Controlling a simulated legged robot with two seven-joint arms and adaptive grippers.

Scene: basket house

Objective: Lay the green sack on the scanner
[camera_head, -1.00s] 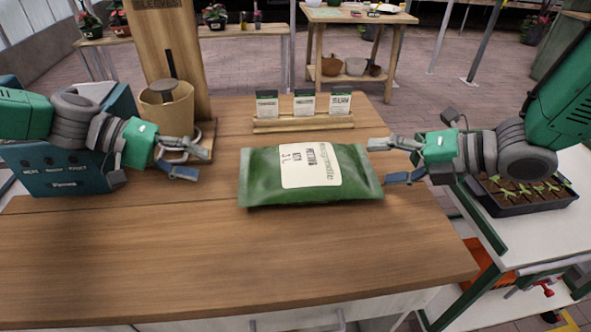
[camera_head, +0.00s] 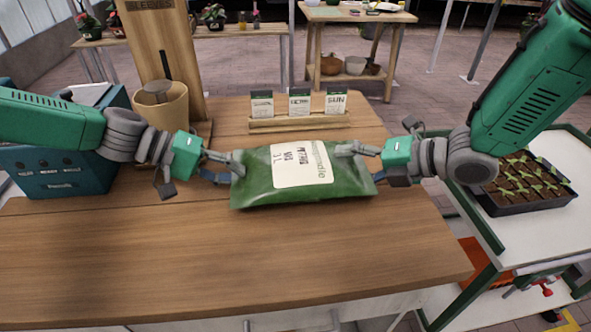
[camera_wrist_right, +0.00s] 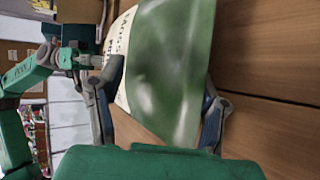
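The green sack (camera_head: 258,188) with a white label lies flat on the wooden table. My left gripper (camera_head: 226,169) is at its left end, fingers apart, the grey fingertip at the sack's upper edge. My right gripper (camera_head: 362,163) straddles the sack's right end, its grey finger over the top and its blue finger beside the end. In the right wrist view the sack (camera_wrist_right: 170,70) lies between the spread fingers of the right gripper (camera_wrist_right: 163,90), with bare wood showing near its end. A teal box-shaped device (camera_head: 60,168) with buttons stands at the left; I cannot tell whether it is the scanner.
The wooden table (camera_head: 230,260) is clear in front of the sack. Behind it a wooden rack (camera_head: 300,122) holds several seed packets. A tan pot (camera_head: 165,105) stands by a wooden post at the back left. A seedling tray (camera_head: 515,207) sits on a side bench.

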